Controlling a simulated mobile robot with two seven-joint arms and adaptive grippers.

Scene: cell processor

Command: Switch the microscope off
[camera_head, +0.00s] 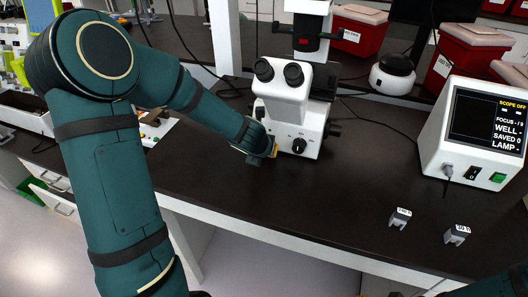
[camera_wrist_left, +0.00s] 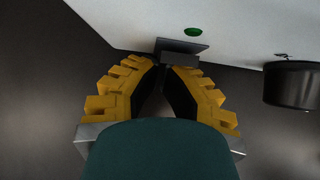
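The white microscope (camera_head: 282,98) stands upright on the dark bench. Its base has a black knob on the front and more black knobs at its right side. My left gripper (camera_head: 273,150) is low against the left part of the base. In the left wrist view, its yellow fingers (camera_wrist_left: 165,66) converge and look shut, tips at a dark grey switch-like part (camera_wrist_left: 181,51) on the white housing. Contact is unclear. A green dot (camera_wrist_left: 192,31) shows beside that part. The monitor box (camera_head: 478,130) reads "SCOPE OFF". Only slivers of my right gripper show at the bottom edge.
A black knob (camera_wrist_left: 292,84) sticks out right of my left fingers. Two small grey labelled blocks (camera_head: 400,218) (camera_head: 456,235) lie near the bench's front right. Red bins (camera_head: 356,32) and a round white device (camera_head: 392,74) stand behind. The bench's front middle is clear.

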